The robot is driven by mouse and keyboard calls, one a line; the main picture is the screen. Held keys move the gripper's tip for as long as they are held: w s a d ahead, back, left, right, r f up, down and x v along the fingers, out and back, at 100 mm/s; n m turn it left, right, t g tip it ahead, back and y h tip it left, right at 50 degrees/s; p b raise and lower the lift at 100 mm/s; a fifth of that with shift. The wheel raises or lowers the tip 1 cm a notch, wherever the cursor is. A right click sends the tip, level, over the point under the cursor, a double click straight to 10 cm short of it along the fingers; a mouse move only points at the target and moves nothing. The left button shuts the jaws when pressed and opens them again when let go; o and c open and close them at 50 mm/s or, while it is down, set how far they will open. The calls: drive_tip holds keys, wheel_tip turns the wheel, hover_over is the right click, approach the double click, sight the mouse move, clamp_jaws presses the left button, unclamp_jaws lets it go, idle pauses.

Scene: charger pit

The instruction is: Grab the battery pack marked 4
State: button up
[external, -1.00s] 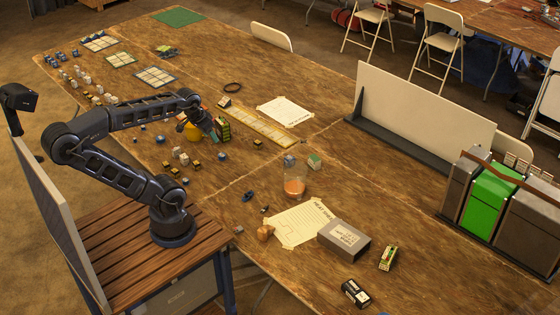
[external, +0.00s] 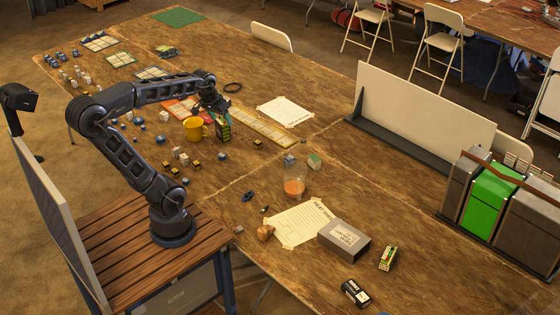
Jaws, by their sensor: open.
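My gripper (external: 217,111) is open at the end of my outstretched arm in the external view. It is over the top of a small upright dark box with green and yellow markings (external: 224,132), close to it or touching; I cannot tell which. A green and white pack (external: 388,258) lies at the table's front right. A black pack with a white label (external: 355,293) lies near the front edge. No number 4 is readable on any of these, so I cannot tell which is marked 4.
A yellow mug (external: 194,129) stands just left of the dark box. A yellow strip board (external: 263,130) lies to its right, and small blocks are scattered in front. A glass with orange contents (external: 294,187), a grey box (external: 344,239) and a white panel (external: 425,108) stand farther right.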

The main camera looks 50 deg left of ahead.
drive_tip(key=w+a+n+g, duration=0.1)
drive_tip(key=w+a+n, duration=0.1)
drive_tip(key=w+a, duration=0.35)
drive_tip(key=w+a+n, duration=0.2)
drive_tip(key=w+a, duration=0.1)
drive_tip(key=w, duration=0.5)
drive_tip(key=n+g, duration=0.3)
drive_tip(key=n, duration=0.6)
hover_over(222, 120)
drive_tip(key=f, duration=3.1)
drive_tip(key=shift+s+d, duration=0.25)
drive_tip(key=shift+d, duration=0.05)
drive_tip(key=shift+a+f, duration=0.1)
drive_tip(key=shift+f, duration=0.4)
wheel_tip(222, 120, down, 10)
drive_tip(key=shift+w+f, duration=0.1)
clamp_jaws()
drive_tip(key=shift+r, duration=0.2)
